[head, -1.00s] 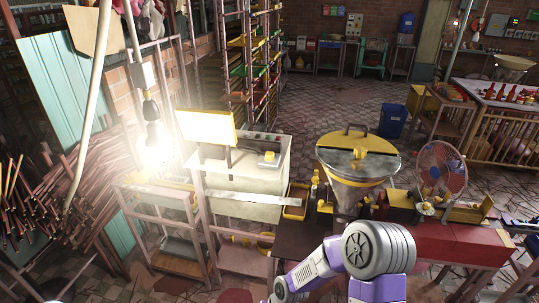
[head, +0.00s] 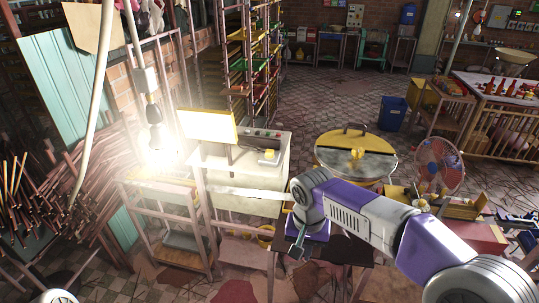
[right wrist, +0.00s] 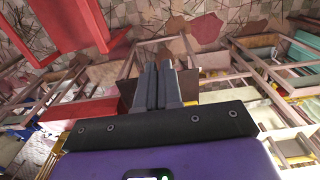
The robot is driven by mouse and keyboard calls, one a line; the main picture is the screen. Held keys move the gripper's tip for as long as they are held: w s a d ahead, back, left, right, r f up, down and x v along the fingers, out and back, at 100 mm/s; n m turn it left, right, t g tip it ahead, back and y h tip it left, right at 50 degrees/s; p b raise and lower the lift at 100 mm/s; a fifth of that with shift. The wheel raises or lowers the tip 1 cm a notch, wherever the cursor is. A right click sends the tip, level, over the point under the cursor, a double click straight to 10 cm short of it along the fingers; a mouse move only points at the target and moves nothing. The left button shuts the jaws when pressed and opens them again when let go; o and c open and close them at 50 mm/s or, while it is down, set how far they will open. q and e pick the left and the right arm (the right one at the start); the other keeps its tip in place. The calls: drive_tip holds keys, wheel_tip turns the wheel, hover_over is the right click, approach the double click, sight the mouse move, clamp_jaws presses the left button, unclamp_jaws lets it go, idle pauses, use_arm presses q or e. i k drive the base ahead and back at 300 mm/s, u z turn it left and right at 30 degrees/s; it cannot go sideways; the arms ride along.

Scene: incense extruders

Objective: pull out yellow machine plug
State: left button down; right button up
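A machine with a round steel hopper and yellow-trimmed lid (head: 355,154) stands right of centre in the head view; my right arm hides much of its lower part. A cream machine (head: 255,165) with a yellow-edged panel (head: 207,126) stands left of it. I cannot make out a plug on either one. My right gripper (head: 298,249) points down in front of the cream machine, apart from both machines. In the right wrist view its fingers (right wrist: 158,75) look shut together with nothing between them. My left gripper is out of view.
A glowing lamp (head: 158,140) hangs at the left beside bundled sticks (head: 50,195). A fan (head: 440,165) and a red bench stand at the right. A blue bin (head: 392,113) stands behind on open tiled floor. Wooden frames crowd the area below my right gripper.

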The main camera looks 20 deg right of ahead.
sight(268, 153)
drive_tip(key=k, duration=0.5)
drive_tip(key=z, duration=0.25)
drive_tip(key=i, duration=2.4)
drive_tip(key=u, duration=0.25)
